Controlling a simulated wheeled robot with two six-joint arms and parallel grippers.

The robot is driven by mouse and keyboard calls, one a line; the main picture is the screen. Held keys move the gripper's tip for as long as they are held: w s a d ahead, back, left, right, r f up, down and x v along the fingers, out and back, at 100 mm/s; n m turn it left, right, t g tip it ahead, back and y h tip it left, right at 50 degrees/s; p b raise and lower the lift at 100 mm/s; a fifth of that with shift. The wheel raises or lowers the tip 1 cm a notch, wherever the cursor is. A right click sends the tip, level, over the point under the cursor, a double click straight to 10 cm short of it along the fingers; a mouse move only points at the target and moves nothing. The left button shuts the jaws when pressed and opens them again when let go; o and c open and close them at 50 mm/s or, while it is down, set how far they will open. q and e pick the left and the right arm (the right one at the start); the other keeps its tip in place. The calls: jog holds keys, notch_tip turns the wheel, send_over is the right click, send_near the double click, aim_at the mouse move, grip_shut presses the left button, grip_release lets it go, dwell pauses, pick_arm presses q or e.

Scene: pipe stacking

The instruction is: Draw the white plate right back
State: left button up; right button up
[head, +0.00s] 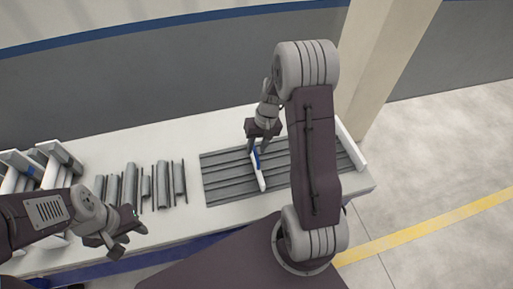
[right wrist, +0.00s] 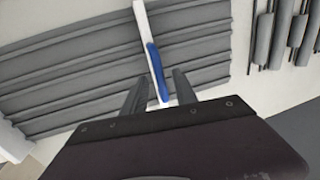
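The white plate (head: 260,178) stands upright across the grey ribbed tray (head: 222,178), around its middle, with a blue handle (head: 256,157). In the right wrist view the plate (right wrist: 146,22) and its blue handle (right wrist: 157,70) reach down between my right gripper's fingers. My right gripper (head: 256,146) is at the handle. Its two fingers (right wrist: 160,88) are apart, one on each side, with gaps visible between them and the handle. My left gripper (head: 128,240) is open and empty, over the table's front edge at the left.
Several grey pipes (head: 130,185) lie on the white table (head: 150,143) left of the tray. White racks (head: 55,160) with pipes stand at the far left. A white end wall (head: 350,148) closes the tray's right end. The ribbed tray is empty on both sides of the plate.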

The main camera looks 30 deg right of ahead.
jog(key=shift+f, duration=0.15)
grip_shut()
jog(key=shift+w, duration=0.1)
dwell(1.3)
